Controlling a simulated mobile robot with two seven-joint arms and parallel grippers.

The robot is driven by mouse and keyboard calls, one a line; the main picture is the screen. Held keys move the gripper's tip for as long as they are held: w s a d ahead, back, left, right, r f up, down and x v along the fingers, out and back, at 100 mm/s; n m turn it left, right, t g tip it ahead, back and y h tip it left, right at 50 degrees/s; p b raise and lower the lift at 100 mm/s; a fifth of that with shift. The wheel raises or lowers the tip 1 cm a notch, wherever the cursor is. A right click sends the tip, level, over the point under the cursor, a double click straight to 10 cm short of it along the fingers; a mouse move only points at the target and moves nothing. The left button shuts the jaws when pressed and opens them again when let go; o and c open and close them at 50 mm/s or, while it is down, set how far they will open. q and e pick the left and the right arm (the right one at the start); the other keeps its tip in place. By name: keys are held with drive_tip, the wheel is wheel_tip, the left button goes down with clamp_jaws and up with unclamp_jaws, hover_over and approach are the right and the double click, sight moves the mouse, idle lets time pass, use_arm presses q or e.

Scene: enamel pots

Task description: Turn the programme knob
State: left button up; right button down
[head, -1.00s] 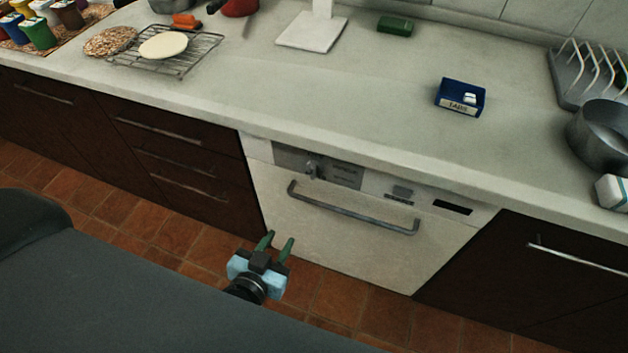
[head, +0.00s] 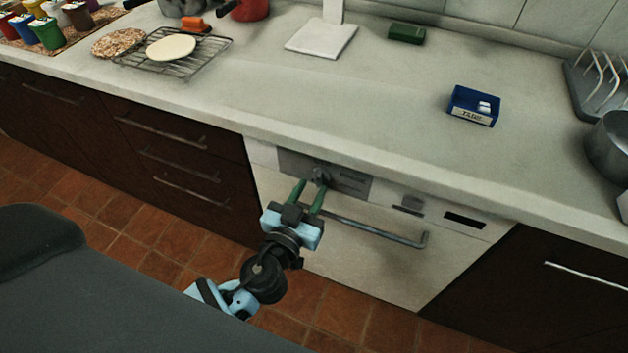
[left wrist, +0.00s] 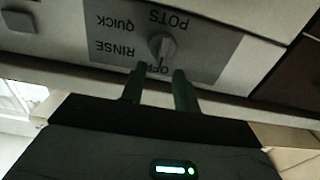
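The programme knob (head: 320,174) is a grey dial on the grey panel of the white dishwasher (head: 350,258). In the left wrist view the knob (left wrist: 162,46) appears upside down among the labels OFF, RINSE, QUICK and POTS, with its pointer end toward OFF. My left gripper (head: 311,188) is open, its two green fingers apart and empty. In the left wrist view its fingertips (left wrist: 158,74) lie just short of the knob, one to each side of its line. I cannot tell whether they touch it. My right gripper is not in view.
The dishwasher handle (head: 370,229) runs just below the panel, close to my left gripper. The worktop (head: 380,100) overhangs above, with a blue tabs box (head: 473,106) on it. Drawers with bar handles (head: 190,190) stand to the left.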

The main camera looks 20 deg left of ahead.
sight(320, 179)
use_arm(q)
drive_tip(key=shift+w, duration=1.4)
clamp_jaws()
